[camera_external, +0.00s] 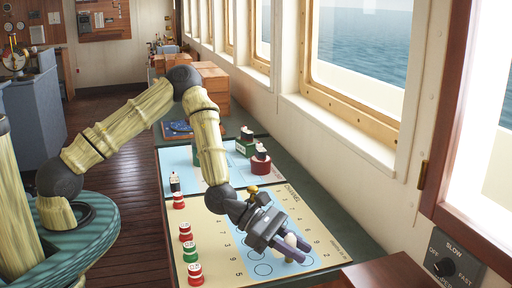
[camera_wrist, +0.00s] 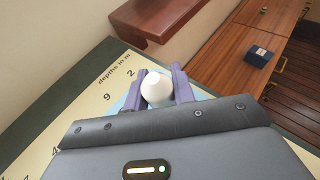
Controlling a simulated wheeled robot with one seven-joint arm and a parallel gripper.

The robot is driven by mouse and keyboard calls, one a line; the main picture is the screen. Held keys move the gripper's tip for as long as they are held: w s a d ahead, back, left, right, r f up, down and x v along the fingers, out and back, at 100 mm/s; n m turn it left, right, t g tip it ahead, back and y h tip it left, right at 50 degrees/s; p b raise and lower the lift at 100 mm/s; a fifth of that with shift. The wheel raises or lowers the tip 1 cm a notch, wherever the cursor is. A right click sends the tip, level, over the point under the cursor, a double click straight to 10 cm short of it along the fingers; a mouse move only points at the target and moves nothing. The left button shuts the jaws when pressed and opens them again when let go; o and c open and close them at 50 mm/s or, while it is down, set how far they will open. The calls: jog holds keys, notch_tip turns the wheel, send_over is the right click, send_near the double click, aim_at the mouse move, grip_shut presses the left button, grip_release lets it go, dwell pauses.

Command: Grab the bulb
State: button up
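The bulb is white and rounded, and it shows between the fingers of my gripper in the wrist view (camera_wrist: 157,88). It also shows in the external view (camera_external: 291,240), low over the chart board. My gripper (camera_external: 290,246) reaches down over the near right part of the board, with one purple finger on each side of the bulb. In the wrist view my gripper (camera_wrist: 158,90) has its fingers close beside the bulb. I cannot tell whether both fingers press on it. The bulb's lower end is hidden.
The chart board (camera_external: 215,235) has red and green pieces (camera_external: 189,252) along its left edge. A red and black ship model (camera_external: 260,160) and wooden boxes (camera_external: 212,82) stand farther back. A brown wooden ledge (camera_external: 390,272) is at the near right. Windows line the right wall.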

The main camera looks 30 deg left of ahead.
jog(key=shift+r, duration=0.15)
jog(key=shift+c, duration=0.3)
notch_tip(320, 180, up, 10)
dwell(0.8)
